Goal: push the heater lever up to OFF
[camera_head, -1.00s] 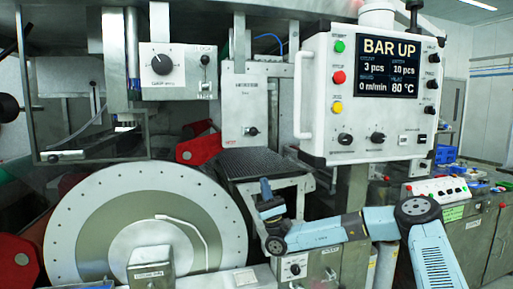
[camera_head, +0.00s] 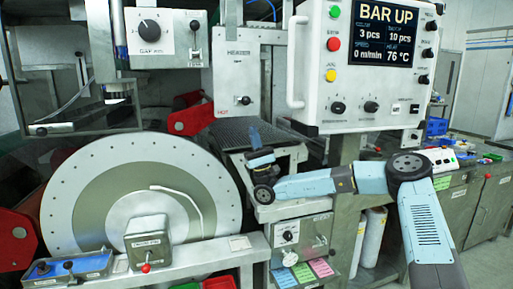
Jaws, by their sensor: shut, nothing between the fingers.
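The heater panel (camera_head: 228,72) is a pale upright box marked HEATER at its top, left of the display box. Its lever has a small dark knob (camera_head: 244,100) low on the panel, near the height of the red HOT mark (camera_head: 222,111). I see no OFF mark clearly. My gripper (camera_head: 253,131) is at the end of my blue-grey arm, just below and slightly right of the lever. It appears apart from the lever; the depth between them is hard to judge. The fingers are small and dark here, shut and empty.
The display box (camera_head: 310,75) with its white handle (camera_head: 296,62) stands close to the right and shows 76 °C. A large pale drum disc (camera_head: 75,200) is at lower left. A gap-dial box (camera_head: 168,55) hangs left of the heater panel. A dark ribbed surface (camera_head: 225,130) lies under the panel.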

